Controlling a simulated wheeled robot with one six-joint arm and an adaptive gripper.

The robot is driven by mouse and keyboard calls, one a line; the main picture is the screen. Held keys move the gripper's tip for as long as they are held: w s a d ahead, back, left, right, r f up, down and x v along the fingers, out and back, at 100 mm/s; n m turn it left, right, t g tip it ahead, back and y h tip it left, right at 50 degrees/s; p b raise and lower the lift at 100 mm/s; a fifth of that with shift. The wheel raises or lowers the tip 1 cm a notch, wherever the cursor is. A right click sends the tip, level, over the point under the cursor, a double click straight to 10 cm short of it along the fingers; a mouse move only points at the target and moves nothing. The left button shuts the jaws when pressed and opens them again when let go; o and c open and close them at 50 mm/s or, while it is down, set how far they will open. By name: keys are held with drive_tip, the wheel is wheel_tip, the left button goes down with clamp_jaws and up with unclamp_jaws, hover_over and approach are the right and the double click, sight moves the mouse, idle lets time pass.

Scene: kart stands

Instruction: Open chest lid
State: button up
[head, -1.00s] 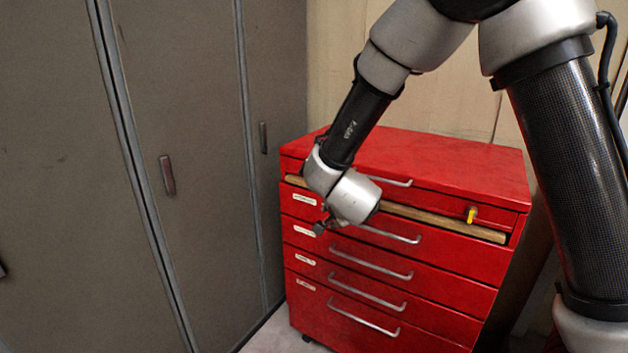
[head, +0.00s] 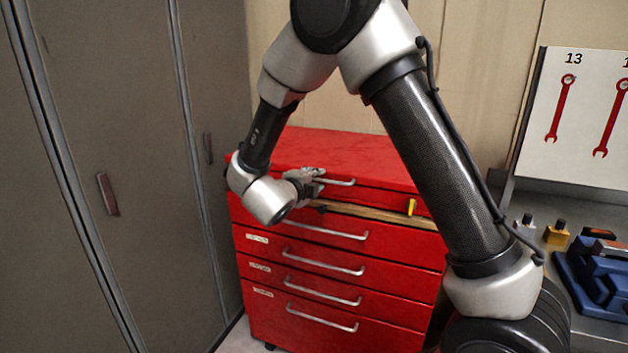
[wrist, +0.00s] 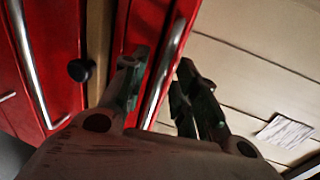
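The red tool chest (head: 350,250) stands against the back wall. Its lid (head: 345,150) is down, with a silver bar handle (head: 340,182) on its front face. A yellow key or latch (head: 411,207) sits at the right of the lid front. My gripper (head: 312,180) is at the left end of the lid handle. In the wrist view, my gripper (wrist: 163,88) is open, its two fingers apart.
Grey lockers (head: 95,190) stand close on the left. Several drawers with bar handles (head: 325,262) lie below the lid. A workbench on the right holds a blue vise (head: 600,275), under a white wrench panel (head: 590,120). My arm hides part of the chest's right side.

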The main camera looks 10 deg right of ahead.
drive_tip(key=shift+w+d+f, duration=0.1)
drive_tip(key=shift+w+d, duration=0.25)
drive_tip(key=shift+w, duration=0.1)
clamp_jaws()
